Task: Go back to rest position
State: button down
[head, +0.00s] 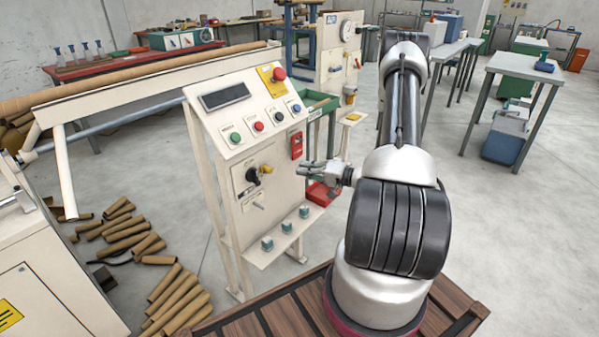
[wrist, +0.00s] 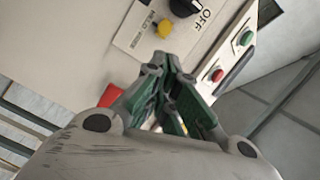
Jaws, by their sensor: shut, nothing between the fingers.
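My gripper (head: 304,170) is shut and empty, in front of the control panel (head: 225,140) and right of its black rotary switch. In the wrist view my gripper (wrist: 160,62) shows its green-padded fingers meeting near the panel face. The black switch (head: 252,174) has a yellow part beside it. In the wrist view the switch (wrist: 183,6) sits by an OFF label with a yellow knob (wrist: 163,29) next to it. I cannot tell whether the fingertips touch the panel.
A shelf (head: 270,245) with several small teal blocks juts out below the panel. Cardboard tubes (head: 180,295) lie on the floor at the left. A red bin (head: 322,192) stands behind my gripper. Open floor (head: 520,210) is at the right, before a grey table (head: 530,66).

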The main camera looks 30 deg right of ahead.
jog(key=shift+d, duration=0.1)
dwell(0.5)
jog(key=s+a+f+m+g+y, duration=0.25)
jog(key=s+a+m+g, duration=0.2)
jog(key=s, duration=0.45)
jog(key=s+a+r+n+g, duration=0.2)
jog(key=s+a+r+g, duration=0.1)
jog(key=s+r+g, duration=0.6)
jog(key=s+d+r+n+g+h, duration=0.25)
jog(key=s+r+n+h, duration=0.25)
jog(key=s+r+h, duration=0.55)
jog(key=a+r+n+t+h, duration=0.1)
jog(key=a+r+n+t, duration=0.1)
jog(key=r, duration=0.5)
jog(key=a+r+n+t, duration=0.2)
jog(key=r+n+t, duration=0.1)
jog(key=r, duration=0.4)
jog(key=shift+s+r+t+h, duration=0.2)
jog(key=shift+s+t+h, duration=0.2)
jog(key=shift+t, duration=0.3)
